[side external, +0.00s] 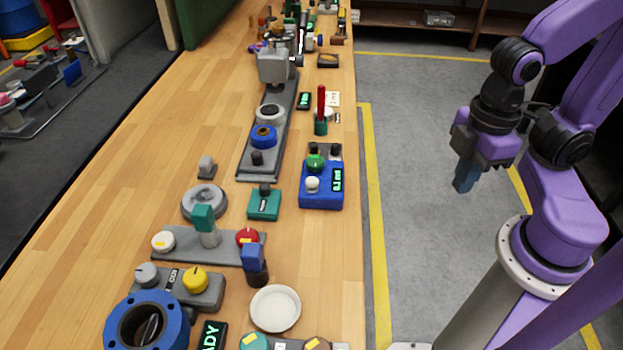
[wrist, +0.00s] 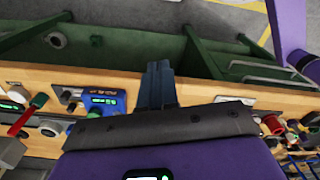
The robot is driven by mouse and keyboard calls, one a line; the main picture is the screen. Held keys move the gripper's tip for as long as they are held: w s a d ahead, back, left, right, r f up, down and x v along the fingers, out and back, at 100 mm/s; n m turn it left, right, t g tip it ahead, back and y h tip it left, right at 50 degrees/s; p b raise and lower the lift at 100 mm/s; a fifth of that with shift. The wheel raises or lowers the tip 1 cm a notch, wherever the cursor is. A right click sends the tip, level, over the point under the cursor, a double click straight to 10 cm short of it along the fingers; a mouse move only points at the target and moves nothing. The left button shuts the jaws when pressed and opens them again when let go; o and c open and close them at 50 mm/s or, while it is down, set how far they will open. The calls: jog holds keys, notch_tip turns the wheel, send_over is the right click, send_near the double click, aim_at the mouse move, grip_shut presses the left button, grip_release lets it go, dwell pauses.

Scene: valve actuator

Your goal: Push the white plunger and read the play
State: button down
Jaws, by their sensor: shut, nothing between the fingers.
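The white plunger (side external: 312,184) is a small round white knob on a blue box (side external: 320,202) near the right edge of the bench in the side external view. A green knob (side external: 315,163) sits behind it, and a small display (side external: 338,180) with green characters, too small to read surely, is at its right. My gripper (side external: 464,178) is right of the bench, over the floor and well apart from the box, with its blue fingers shut and empty. In the wrist view the fingers (wrist: 158,88) are together; the blue box (wrist: 105,100) is left of them, its plunger not clear.
A red upright handle on a green base (side external: 320,108) stands behind the box. A teal box (side external: 264,204) is to its left, and a grey rail (side external: 262,155) with rings lies farther left. A white dish (side external: 275,308) is in front. Bare wood surrounds the blue box's front.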

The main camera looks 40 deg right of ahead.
jog(key=w+a+m+y, duration=0.3)
jog(key=a+m, duration=0.5)
jog(key=m+t, duration=0.8)
jog(key=m, duration=1.8)
send_over(316, 182)
jog(key=shift+r+y, duration=0.3)
jog(key=shift+r, duration=0.15)
jog(key=shift+f, duration=4.4)
